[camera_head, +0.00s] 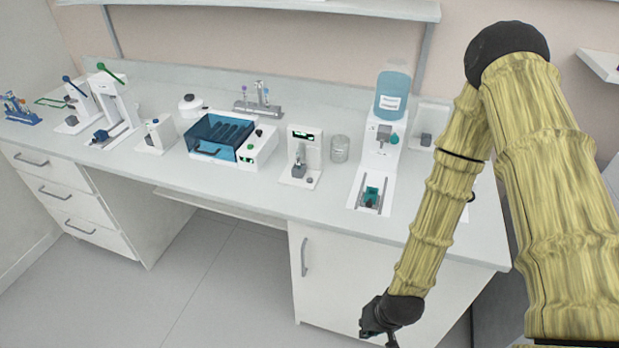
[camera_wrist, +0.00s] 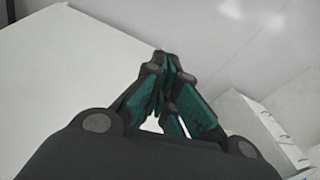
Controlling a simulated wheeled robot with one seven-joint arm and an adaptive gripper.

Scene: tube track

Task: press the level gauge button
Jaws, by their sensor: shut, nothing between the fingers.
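A white device (camera_head: 302,155) with a small green-lit display stands upright mid-bench in the head view. It has a grey block on its base and a small round grey button (camera_head: 310,181) at the front right. No label is readable, so I cannot tell if this is the level gauge. My gripper (camera_head: 373,331) hangs low in front of the bench cabinet, below the bench top and far from the device. In the wrist view my gripper (camera_wrist: 166,62) has its fingertips together and empty. No button shows in the wrist view.
A white dispenser with a blue bottle (camera_head: 392,95) stands right of the device, with a glass beaker (camera_head: 340,149) between. A blue-lidded box (camera_head: 222,137) stands left. Several lever devices stand farther left. The bench front edge (camera_head: 254,209) lies between my gripper and the bench top.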

